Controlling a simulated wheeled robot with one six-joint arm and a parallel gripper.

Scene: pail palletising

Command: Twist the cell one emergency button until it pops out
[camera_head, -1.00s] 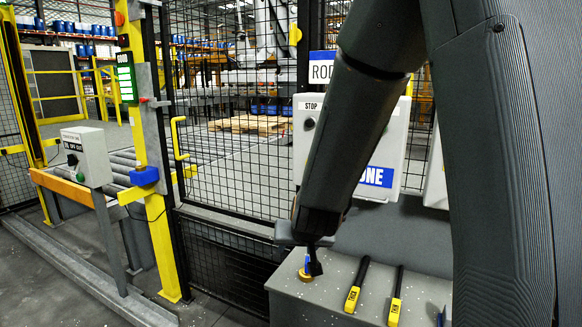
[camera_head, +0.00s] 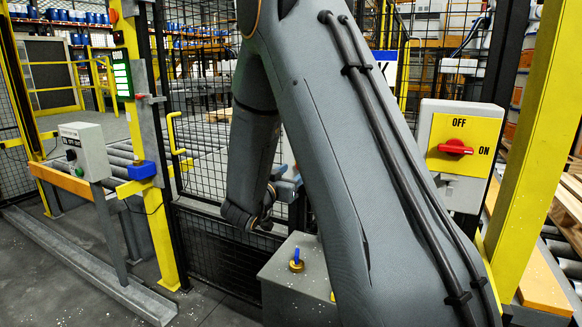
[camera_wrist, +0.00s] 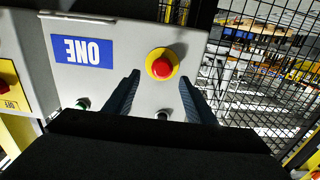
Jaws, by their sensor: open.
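The cell one emergency button (camera_wrist: 162,65) is a red round knob on a yellow disc, seen in the wrist view. It is on a light grey control box (camera_wrist: 140,40) with a blue ONE label (camera_wrist: 82,51), which appears upside down. My gripper (camera_wrist: 159,78) is open, its two dark fingers pointing at the box on either side of the button's line. Nothing is between the fingers, and I see no contact with the button. In the head view my arm hides the button and most of the box.
A red rotary switch (camera_head: 455,147) on a yellow OFF/ON plate is right of my arm. A grey cabinet (camera_head: 290,290) with a brass and blue item (camera_head: 296,262) stands below. Black mesh fencing (camera_head: 205,95) is behind. A yellow post (camera_head: 530,150) is at right.

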